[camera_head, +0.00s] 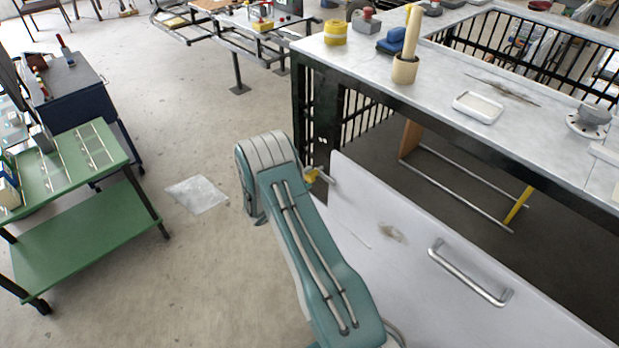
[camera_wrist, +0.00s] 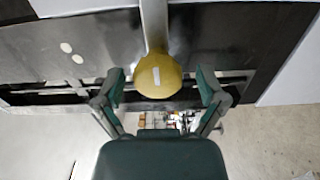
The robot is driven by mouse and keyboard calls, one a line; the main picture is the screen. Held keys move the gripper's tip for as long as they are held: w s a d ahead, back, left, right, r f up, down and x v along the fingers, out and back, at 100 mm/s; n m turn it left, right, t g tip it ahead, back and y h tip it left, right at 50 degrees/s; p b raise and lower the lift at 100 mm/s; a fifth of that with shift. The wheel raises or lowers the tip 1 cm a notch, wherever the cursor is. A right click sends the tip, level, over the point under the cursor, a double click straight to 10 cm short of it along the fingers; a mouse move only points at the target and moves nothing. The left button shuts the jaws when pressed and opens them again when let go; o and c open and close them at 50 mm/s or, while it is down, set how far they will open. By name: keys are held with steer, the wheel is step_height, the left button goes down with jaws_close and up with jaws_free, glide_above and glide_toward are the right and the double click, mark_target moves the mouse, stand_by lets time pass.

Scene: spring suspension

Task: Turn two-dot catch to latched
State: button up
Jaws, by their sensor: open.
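The two-dot catch shows in the wrist view as a round yellow knob (camera_wrist: 160,76) with a short white mark, on a grey bar running to the top edge. Two pale dots (camera_wrist: 72,53) mark the dark metal to its left. My gripper (camera_wrist: 160,88) is open, with one finger on each side of the knob and visible gaps between. In the head view a small yellow piece (camera_head: 314,176) shows beside the end of my arm, at the white panel's corner. My gripper is hidden there behind the arm.
The white panel (camera_head: 400,245) with a metal handle (camera_head: 470,275) hangs open below the workbench (camera_head: 440,85). Tools and a mallet (camera_head: 408,50) stand on the bench.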

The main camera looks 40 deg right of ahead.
steer(key=s+a, duration=0.1)
steer(key=a, duration=1)
steer(key=shift+s+a, duration=0.2)
steer(key=shift+s, duration=0.1)
steer(key=s+a+r+m+g+y, duration=0.15)
steer(key=s+r+y, duration=0.35)
steer(key=r, duration=0.5)
steer(key=s+r+m+g+y, duration=0.25)
steer(key=s+r, duration=0.35)
steer(key=r, duration=0.3)
steer(key=s+a+r+n+t+y, duration=0.1)
steer(key=s+a+r+t+y, duration=0.2)
steer(key=s+a+r+y, duration=0.2)
steer(key=s+a+r+n+t+y, duration=0.1)
steer(key=s+a+r+t+y, duration=0.3)
steer(key=s+a, duration=0.4)
steer(key=s+r+y, duration=0.1)
steer(key=s+r, duration=0.1)
steer(key=s, duration=0.2)
steer(key=shift+s+a+r+n, duration=0.2)
steer(key=shift+r+n, duration=0.1)
steer(key=shift+r, duration=0.05)
